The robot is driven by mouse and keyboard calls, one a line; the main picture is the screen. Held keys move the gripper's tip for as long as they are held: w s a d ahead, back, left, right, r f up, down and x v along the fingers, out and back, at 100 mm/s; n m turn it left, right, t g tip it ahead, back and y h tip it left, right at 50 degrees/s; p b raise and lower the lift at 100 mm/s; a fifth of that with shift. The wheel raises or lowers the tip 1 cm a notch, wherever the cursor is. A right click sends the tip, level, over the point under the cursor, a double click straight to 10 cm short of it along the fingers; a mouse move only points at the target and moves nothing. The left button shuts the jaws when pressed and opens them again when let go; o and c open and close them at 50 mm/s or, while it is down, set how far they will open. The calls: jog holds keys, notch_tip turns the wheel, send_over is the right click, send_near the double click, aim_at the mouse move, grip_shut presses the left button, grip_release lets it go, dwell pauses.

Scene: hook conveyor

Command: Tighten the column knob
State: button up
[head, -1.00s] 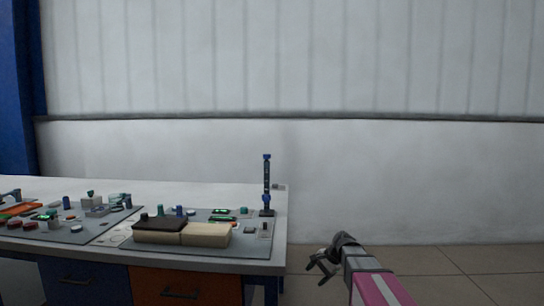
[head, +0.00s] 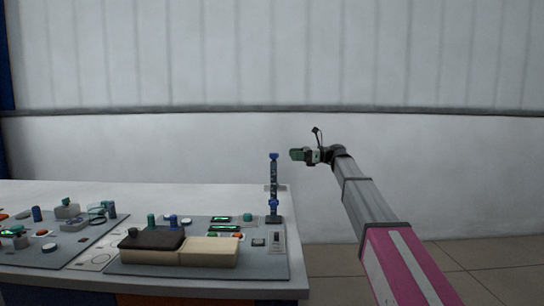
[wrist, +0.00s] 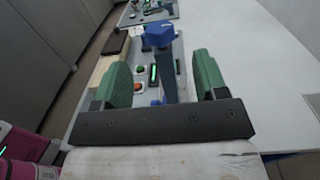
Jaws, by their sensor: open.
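The dark column (head: 273,180) stands upright near the right end of the table. It has a blue piece (head: 273,156) at its top and another blue knob-like part (head: 272,204) low down; I cannot tell which is the column knob. My gripper (head: 296,155) is just right of the column in the head view, level with its top. In the wrist view my gripper (wrist: 162,78) is open, its green fingers on either side of the column (wrist: 169,82) in the picture. The blue top (wrist: 159,34) shows beyond the fingers. No contact shows.
The table (head: 215,195) carries a grey panel (head: 135,265) with a dark brown block (head: 152,239), a pale block (head: 209,251), green-lit displays and several knobs. Another panel lies at the left. The wall (head: 150,145) is behind.

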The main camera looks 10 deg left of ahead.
aim_at(274, 156)
jog(key=x, duration=1)
jog(key=shift+a+f, duration=0.1)
jog(key=shift+a, duration=0.1)
jog(key=shift+c, duration=0.3)
jog(key=c, duration=0.9)
